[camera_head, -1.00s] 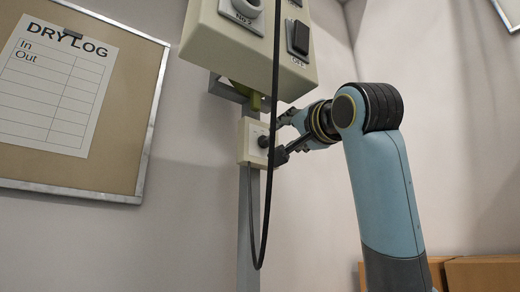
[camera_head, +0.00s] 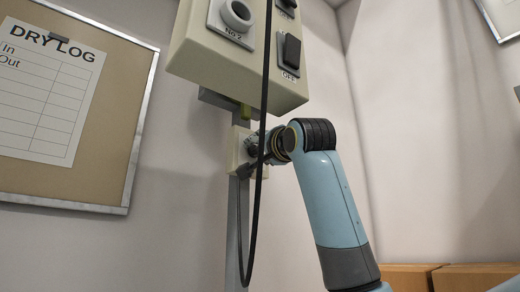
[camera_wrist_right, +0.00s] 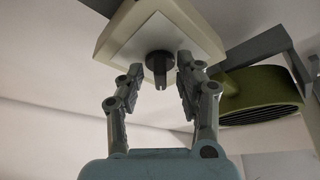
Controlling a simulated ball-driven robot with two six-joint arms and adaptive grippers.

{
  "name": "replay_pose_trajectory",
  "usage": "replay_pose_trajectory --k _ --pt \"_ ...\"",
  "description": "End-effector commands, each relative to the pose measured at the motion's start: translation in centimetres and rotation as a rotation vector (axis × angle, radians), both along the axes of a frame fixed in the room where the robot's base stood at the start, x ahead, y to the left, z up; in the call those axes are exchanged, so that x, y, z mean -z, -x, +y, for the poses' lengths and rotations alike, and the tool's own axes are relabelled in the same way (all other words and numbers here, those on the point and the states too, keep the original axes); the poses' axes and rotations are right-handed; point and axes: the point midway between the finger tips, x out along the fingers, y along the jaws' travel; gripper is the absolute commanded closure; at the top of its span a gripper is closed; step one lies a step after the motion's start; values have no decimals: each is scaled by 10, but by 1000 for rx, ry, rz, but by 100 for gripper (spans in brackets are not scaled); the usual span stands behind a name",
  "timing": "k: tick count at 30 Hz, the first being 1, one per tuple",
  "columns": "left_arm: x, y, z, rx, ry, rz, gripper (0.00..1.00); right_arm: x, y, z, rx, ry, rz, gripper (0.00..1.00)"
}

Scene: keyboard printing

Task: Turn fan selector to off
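The fan selector is likely the dark knob (camera_wrist_right: 159,66) on a small cream box (camera_wrist_right: 122,33), seen in the wrist view; no label is legible. In the head view the same box (camera_head: 234,158) is fixed to a grey post under the large control box. My right gripper (camera_wrist_right: 158,76) is open, with one finger on each side of the knob. Gaps show between the fingers and the knob. In the head view the right gripper (camera_head: 260,148) is right at the box and partly hides the knob. My left gripper is not in view.
A large cream control box (camera_head: 205,62) with a round knob and black switches hangs just above. A black cable (camera_head: 264,95) loops down in front of the gripper. A green round housing (camera_wrist_right: 262,90) is close to the right finger. A notice board (camera_head: 110,125) is at left.

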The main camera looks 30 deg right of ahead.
Motion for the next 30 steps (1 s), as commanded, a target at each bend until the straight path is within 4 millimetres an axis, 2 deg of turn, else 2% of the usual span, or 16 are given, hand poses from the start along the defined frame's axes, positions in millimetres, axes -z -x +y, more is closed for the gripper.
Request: replay_pose_trajectory --k 1,8,20,30 --pt "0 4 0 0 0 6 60 0 0 0 0 0 0 71" --pt "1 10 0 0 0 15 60 0 0 0 0 0 0 100" --pt "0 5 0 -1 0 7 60 1 0 -1 2 26 -1 100" --pt "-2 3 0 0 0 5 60 2 0 -3 2 226 -14 100"
